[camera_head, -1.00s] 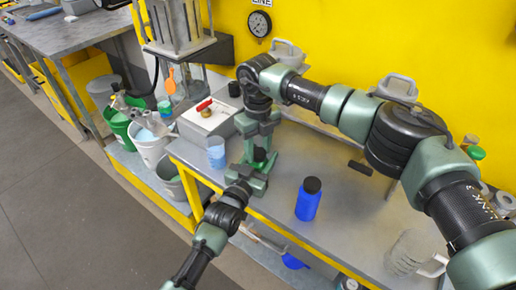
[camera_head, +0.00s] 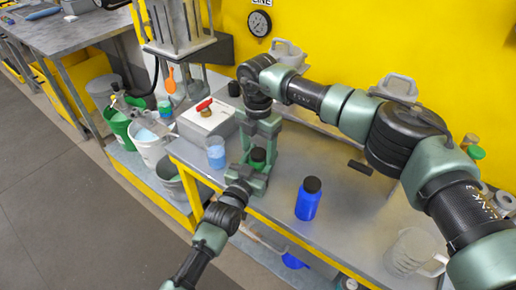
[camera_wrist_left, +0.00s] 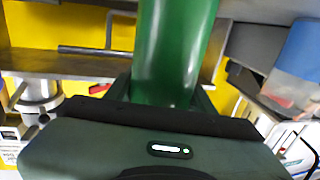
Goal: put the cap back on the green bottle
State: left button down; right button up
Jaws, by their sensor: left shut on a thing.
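The green bottle (camera_head: 257,166) stands upright near the bench's front edge, mostly hidden by the grippers. My left gripper (camera_head: 252,180) is shut on it from the front. The bottle's green body also fills the upper middle of the left wrist view (camera_wrist_left: 175,50). A black cap (camera_head: 258,155) shows at the bottle's top; whether it is fully seated cannot be told. My right gripper (camera_head: 262,138) points down close above and behind the cap. Its fingertips are small and partly hidden, so I cannot tell whether it is open or shut.
A blue bottle with a black cap (camera_head: 309,198) stands to the right. A beaker of blue liquid (camera_head: 216,152) and a white box with a red-handled valve (camera_head: 206,117) are at left. A clear pitcher (camera_head: 410,252) stands at right. The bench (camera_head: 345,215) between is mostly clear.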

aim_at(258, 169)
notch_tip(258, 169, up, 12)
dwell(0.6)
pick_arm(q)
jog(key=shift+c, duration=2.3)
grip_release()
jog(key=shift+s+a, duration=0.1)
jog(key=v, duration=0.7)
jog(key=shift+s, duration=0.2)
pick_arm(e)
jog(key=shift+f, duration=0.25)
pick_arm(q)
jog(key=shift+a, duration=0.1)
